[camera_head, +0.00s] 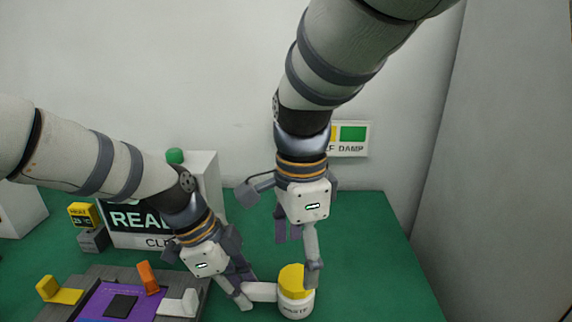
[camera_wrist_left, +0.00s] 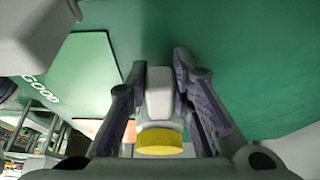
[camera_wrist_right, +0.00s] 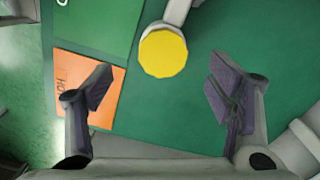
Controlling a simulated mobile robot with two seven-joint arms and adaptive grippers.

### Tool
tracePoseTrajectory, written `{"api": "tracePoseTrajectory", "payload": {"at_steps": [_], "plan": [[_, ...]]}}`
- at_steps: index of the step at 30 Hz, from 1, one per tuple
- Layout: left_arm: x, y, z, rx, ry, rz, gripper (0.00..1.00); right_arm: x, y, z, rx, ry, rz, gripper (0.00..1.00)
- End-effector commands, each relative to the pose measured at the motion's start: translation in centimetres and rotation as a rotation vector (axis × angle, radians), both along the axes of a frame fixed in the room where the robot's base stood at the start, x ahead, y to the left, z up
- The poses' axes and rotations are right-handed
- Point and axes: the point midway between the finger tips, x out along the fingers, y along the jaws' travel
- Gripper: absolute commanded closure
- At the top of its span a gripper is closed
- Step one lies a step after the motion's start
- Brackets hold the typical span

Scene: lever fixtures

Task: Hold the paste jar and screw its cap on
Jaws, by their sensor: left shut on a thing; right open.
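The white paste jar (camera_head: 296,307) stands near the front edge of the view, with a pale bar-like handle (camera_head: 262,291) reaching left. Its yellow cap (camera_head: 292,279) sits on top; I cannot tell whether it is threaded. My left gripper (camera_head: 247,288) is shut on the handle, left of the jar. The left wrist view shows the handle (camera_wrist_left: 158,92) between the fingers, with the yellow cap (camera_wrist_left: 160,141) below it. My right gripper (camera_head: 298,256) is open and empty, behind and above the jar. In the right wrist view the cap (camera_wrist_right: 163,53) lies ahead of the spread fingers.
A grey fixture with a purple board (camera_head: 105,301) and an orange lever (camera_head: 148,278) is at the lower left. A white box with a sign (camera_head: 143,216) stands behind my left arm. An orange pad (camera_wrist_right: 108,103) and green pad (camera_wrist_right: 98,28) lie nearby. The green table is clear right of the jar (camera_head: 375,260).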

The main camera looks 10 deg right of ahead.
Motion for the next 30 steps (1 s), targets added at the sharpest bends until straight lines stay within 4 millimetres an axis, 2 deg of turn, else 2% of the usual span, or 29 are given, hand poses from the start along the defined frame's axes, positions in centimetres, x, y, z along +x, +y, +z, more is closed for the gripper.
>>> {"api": "tracePoseTrajectory", "payload": {"at_steps": [1, 3, 11, 12, 15, 25, 28, 30], "plan": [[-0.1, 0.0, 0.1, 0.003, -0.003, -0.001, 1.0, 0.2, 0.2, 1.7, -0.008, -0.026, 0.008, 0.25], [-0.1, 0.1, 0.1, 0.004, -0.003, -0.002, 1.0, 0.2, 0.2, 2.5, -0.01, -0.025, 0.009, 0.25], [-0.1, 0.1, 0.2, 0.005, -0.004, -0.003, 1.0, 0.1, 0.2, 3.1, -0.011, -0.026, 0.01, 0.25], [-0.1, 0.1, 0.2, 0.005, -0.004, -0.003, 0.77, 0.1, 0.2, 3.1, -0.011, -0.026, 0.01, 0.25], [-0.1, 0.1, 0.2, 0.004, -0.004, -0.003, 0.56, 0.1, 0.2, 3.1, -0.01, -0.026, 0.01, 0.25], [0.0, 0.2, 0.6, 0.002, -0.007, -0.001, 0.56, 0.2, 0.2, 3.1, -0.006, -0.026, 0.008, 0.25], [0.3, 0.8, 2.2, 0.002, -0.009, -0.001, 0.56, 0.2, 0.2, 3.1, -0.006, -0.026, 0.008, 0.25], [0.4, 1.4, 4.0, 0.0, -0.01, 0.0, 0.56, 0.2, 0.2, 3.2, -0.005, -0.025, 0.007, 0.25]]}}
